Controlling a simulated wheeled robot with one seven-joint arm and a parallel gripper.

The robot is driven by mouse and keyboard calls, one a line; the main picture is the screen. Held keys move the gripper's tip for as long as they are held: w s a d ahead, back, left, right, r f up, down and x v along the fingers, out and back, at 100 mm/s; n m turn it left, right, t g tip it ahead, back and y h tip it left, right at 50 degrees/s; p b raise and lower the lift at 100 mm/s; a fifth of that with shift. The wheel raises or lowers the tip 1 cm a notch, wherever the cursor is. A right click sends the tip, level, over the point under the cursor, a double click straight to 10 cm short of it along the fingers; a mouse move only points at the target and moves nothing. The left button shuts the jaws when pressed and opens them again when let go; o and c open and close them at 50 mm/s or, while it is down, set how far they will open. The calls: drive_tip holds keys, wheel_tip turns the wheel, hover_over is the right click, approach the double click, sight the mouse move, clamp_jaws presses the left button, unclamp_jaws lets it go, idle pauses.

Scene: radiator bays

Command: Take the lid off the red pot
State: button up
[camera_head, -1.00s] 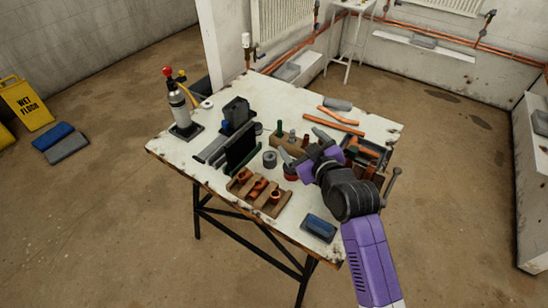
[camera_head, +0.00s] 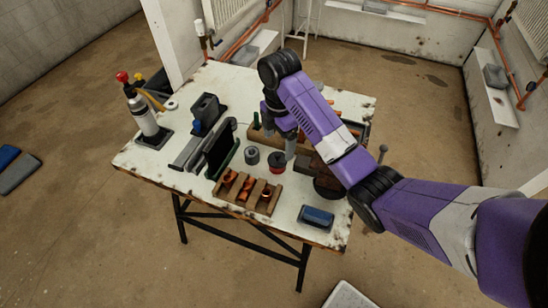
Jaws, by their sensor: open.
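The small red pot (camera_head: 276,168) stands on the worktable (camera_head: 290,222), right of a grey roll. Its top looks dark grey, and I cannot make out a separate lid edge. My gripper (camera_head: 289,150) points down just above and to the right of the pot, with a grey finger showing. The gripper is open. My wrist and purple arm hide part of its jaws, and whether a finger touches the pot is unclear.
A wooden block with copper fittings (camera_head: 246,192) stands in front of the pot, and a grey roll (camera_head: 252,156) is to its left. A black upright panel (camera_head: 219,150) stands further left. A blue-topped block (camera_head: 316,216) lies at the front right. A gas torch bottle (camera_head: 142,113) stands at the left.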

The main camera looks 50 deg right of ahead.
sight(277, 154)
drive_tip(key=shift+w+f+b, duration=0.1)
drive_tip(key=shift+f+b, duration=1.35)
drive_tip(key=shift+f, duration=0.3)
drive_tip(key=shift+w+d+f, duration=0.1)
drive_tip(key=shift+f, duration=0.9)
drive_tip(key=shift+w+d+f, duration=0.1)
drive_tip(key=shift+f, duration=0.85)
drive_tip(key=c, duration=1.4)
drive_tip(key=shift+r, duration=0.1)
